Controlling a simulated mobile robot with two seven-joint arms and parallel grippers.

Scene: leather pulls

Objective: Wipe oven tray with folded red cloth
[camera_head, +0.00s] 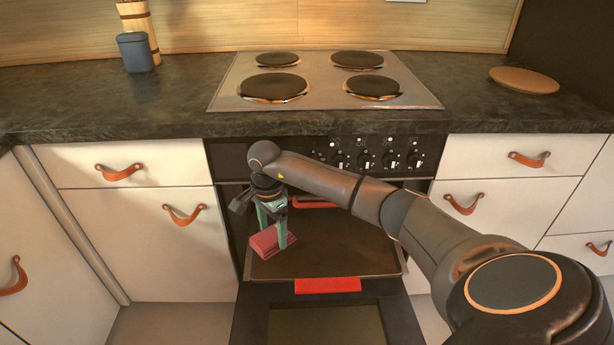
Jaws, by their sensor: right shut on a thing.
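The folded red cloth (268,241) is a small block at the left part of the oven tray. My right gripper (274,232) points down and is shut on the cloth, with a teal finger on either side of it. The dark oven tray (345,262) is pulled out of the oven over the lowered door. The cloth appears to touch the tray, but I cannot tell how firmly. My right arm crosses from the lower right and hides part of the oven front and tray. My left gripper is not in view.
The oven door (325,322) hangs open below the tray, with a red piece (328,285) at the tray's front edge. Cabinets with leather pulls flank the oven. Above are the dark counter (150,105) and a hob (325,98). A round wooden board (524,80) lies right.

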